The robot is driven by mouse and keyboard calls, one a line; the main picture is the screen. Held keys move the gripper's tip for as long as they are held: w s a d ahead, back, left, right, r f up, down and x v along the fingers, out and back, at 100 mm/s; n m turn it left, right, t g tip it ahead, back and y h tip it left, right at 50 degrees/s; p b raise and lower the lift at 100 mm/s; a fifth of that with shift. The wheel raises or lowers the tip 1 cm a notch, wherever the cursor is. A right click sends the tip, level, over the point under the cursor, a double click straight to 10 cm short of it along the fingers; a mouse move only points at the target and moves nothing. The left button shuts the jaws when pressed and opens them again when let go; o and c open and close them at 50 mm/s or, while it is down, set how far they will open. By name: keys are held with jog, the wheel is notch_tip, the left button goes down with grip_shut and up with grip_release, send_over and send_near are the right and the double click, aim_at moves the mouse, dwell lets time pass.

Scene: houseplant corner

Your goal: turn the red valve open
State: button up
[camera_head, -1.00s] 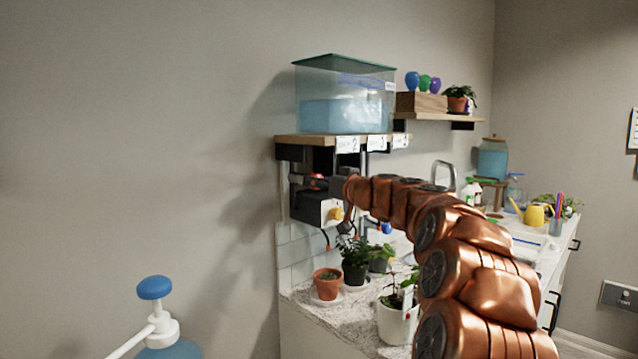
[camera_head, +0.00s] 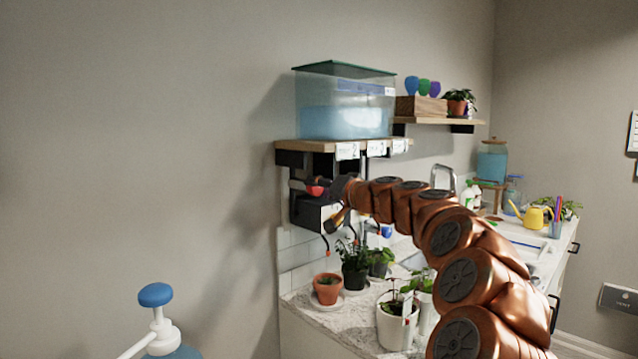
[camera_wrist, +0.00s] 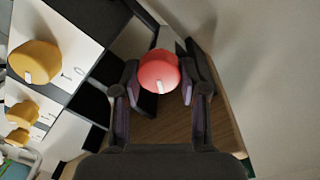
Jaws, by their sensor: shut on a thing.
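The red valve (camera_wrist: 159,71) is a round knob with a small white mark near its lower edge in the wrist view. My gripper (camera_wrist: 159,84) has one finger on each side of the valve and is shut on it. In the head view the red valve (camera_head: 315,190) shows on the dark unit under the wooden shelf. My gripper (camera_head: 322,186) reaches it from the right, and my wrist hides part of the unit.
Several yellow knobs (camera_wrist: 34,62) sit on white panels beside the valve. A lidded water tank (camera_head: 345,105) stands on the shelf above. Potted plants (camera_head: 327,288) stand on the counter (camera_head: 335,318) below. A blue-topped pump bottle (camera_head: 155,294) is at the front left.

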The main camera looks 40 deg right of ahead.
jog(key=m+p, duration=0.4)
jog(key=m, duration=0.1)
jog(key=m+p, duration=0.5)
jog(key=shift+d+f+g+y, duration=0.1)
jog(key=shift+g+y, duration=0.2)
jog(key=shift+y, duration=0.1)
jog(key=shift+m, duration=0.4)
jog(key=o, duration=1.1)
jog(key=shift+p, duration=0.3)
jog(key=shift+s, duration=0.1)
jog(key=s, duration=0.4)
jog(key=s+d, duration=0.1)
jog(key=s, duration=0.6)
jog(key=shift+s+d+r, duration=0.35)
jog(key=shift+r, duration=0.05)
